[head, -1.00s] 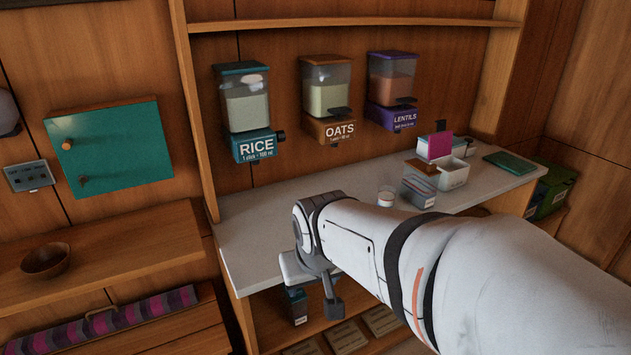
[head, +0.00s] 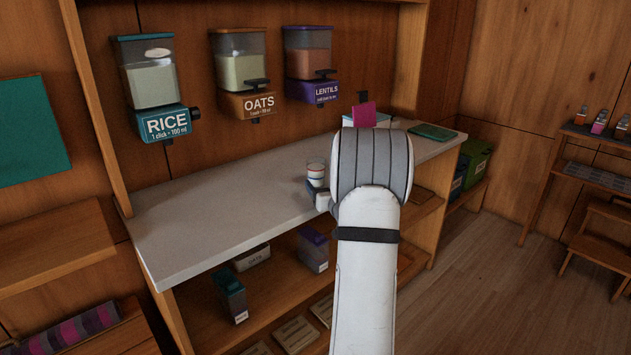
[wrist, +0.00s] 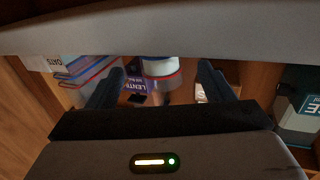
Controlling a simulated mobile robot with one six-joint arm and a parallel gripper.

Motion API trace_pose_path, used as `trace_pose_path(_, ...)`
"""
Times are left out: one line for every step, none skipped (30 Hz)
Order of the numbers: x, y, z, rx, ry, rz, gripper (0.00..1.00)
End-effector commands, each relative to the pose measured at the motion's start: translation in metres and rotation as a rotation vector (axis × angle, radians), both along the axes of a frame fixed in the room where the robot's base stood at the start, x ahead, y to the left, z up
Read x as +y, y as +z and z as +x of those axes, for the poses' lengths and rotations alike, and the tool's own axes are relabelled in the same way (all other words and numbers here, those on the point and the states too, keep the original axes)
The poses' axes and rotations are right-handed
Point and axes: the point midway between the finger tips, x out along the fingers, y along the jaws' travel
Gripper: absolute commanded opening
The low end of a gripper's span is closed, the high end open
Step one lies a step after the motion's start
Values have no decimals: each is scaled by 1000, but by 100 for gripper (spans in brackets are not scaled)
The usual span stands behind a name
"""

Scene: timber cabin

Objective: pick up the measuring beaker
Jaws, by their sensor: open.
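The measuring beaker (head: 315,170) is a small clear cup with a white band and a red line. In the head view it stands upright at the front of the pale counter, just left of my arm. A cup with a red rim line, seemingly the same beaker, also shows in the wrist view (wrist: 160,68), in the gap between my fingers. My gripper (wrist: 161,80) is open, with one dark finger on each side of it; contact cannot be told. In the head view my gripper is mostly hidden behind my arm, close to the beaker.
The counter (head: 215,205) is clear to the left. Rice (head: 155,85), oats (head: 243,75) and lentils (head: 311,65) dispensers hang above it. Boxes (head: 231,295) stand on the shelf below.

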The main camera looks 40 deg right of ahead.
Motion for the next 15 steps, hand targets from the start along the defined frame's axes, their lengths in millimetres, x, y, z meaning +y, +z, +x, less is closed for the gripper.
trace_pose_path(-2, 0, 5, -3, 2, -1, 75)
trace_pose_path(-2, 1, 9, -4, 3, -1, 75)
trace_pose_path(-3, 1, 14, -4, 3, -1, 75)
trace_pose_path(-4, 1, 17, -3, 2, -1, 75)
trace_pose_path(-6, 1, 20, -3, 2, -1, 75)
trace_pose_path(-7, 1, 24, -2, 1, -1, 75)
trace_pose_path(-8, 1, 27, -3, 1, -1, 75)
trace_pose_path(-9, 1, 31, -3, 1, -1, 75)
trace_pose_path(-11, 1, 37, -2, 1, -1, 75)
trace_pose_path(-13, 1, 42, -2, 1, -2, 75)
trace_pose_path(-14, 2, 46, -3, 2, -2, 75)
trace_pose_path(-16, 2, 52, -2, 2, -2, 75)
trace_pose_path(-17, 1, 56, -2, 1, -1, 75)
trace_pose_path(-19, 2, 59, -1, 1, 0, 75)
trace_pose_path(-20, 2, 63, -2, 1, -1, 75)
